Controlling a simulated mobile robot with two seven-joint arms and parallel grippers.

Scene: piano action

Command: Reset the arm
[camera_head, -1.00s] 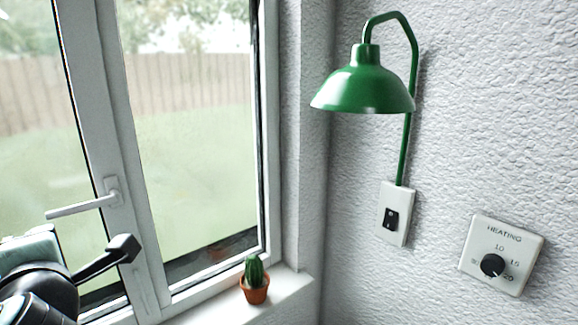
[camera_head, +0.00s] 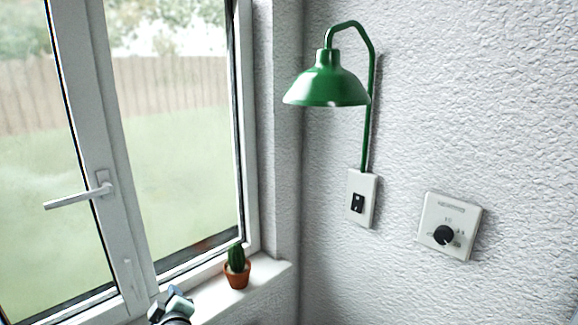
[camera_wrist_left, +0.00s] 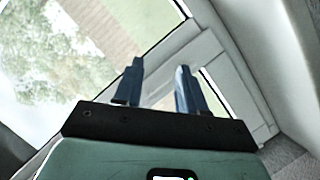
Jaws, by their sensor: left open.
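My left gripper (camera_wrist_left: 158,88) is open and empty in the left wrist view, its two fingers apart with the window frame behind them. My right gripper is in neither view.
A window with a white handle (camera_head: 78,196) fills the left. A potted cactus (camera_head: 237,272) stands on the sill (camera_head: 268,270). A green wall lamp (camera_head: 327,86), a switch (camera_head: 361,198) and a heating dial (camera_head: 449,228) are on the right wall.

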